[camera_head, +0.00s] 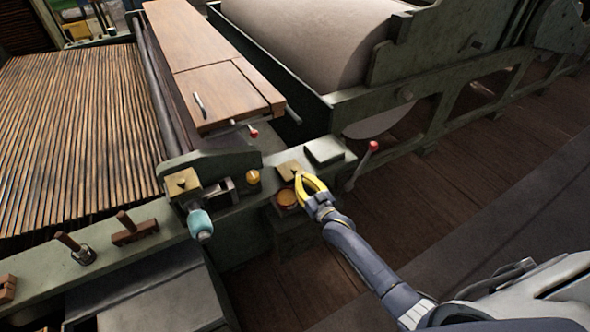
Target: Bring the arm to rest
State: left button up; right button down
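My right arm (375,268) comes in from the lower right. My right gripper (300,175) has yellow fingers and is over the front corner of the green machine frame (225,213). Its fingertips lie close together beside a small tan block (289,168) on the frame. I cannot tell whether they touch the block or hold anything. A round orange-brown piece (286,199) sits just below and left of the fingers. My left gripper is not in view.
A large pale roller (310,40) and a wooden board (212,85) lie behind. A red-knobbed lever (373,147) stands right of the gripper. A teal-handled part (200,223) is at left. Slats (75,130) fill the left side. Open wooden floor (470,185) lies right.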

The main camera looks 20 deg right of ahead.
jog(key=s+d, duration=0.1)
jog(key=s, duration=0.6)
jog(key=s+d+f+g+h, duration=0.1)
jog(key=s+f+g, duration=0.2)
jog(key=s+f, duration=0.55)
jog(key=s+d+f+n+g+h, duration=0.1)
jog(key=s+d+f+g, duration=0.15)
jog(key=f, duration=1.05)
jog(key=s+d+f+g+h, duration=0.1)
jog(key=s+f+g, duration=0.2)
jog(key=s+f, duration=0.55)
jog(key=s+f+g, duration=0.5)
jog(key=s+f, duration=1)
jog(key=s, duration=0.1)
jog(key=s+a+f+g, duration=0.1)
jog(key=s+a+f, duration=0.1)
jog(key=s, duration=0.7)
jog(key=s+a+f+g, duration=0.2)
jog(key=s, duration=0.8)
jog(key=shift+s+a+f+n+h, duration=0.15)
jog(key=shift+s+f+n+h, duration=0.05)
jog(key=shift+f+n+h, duration=0.15)
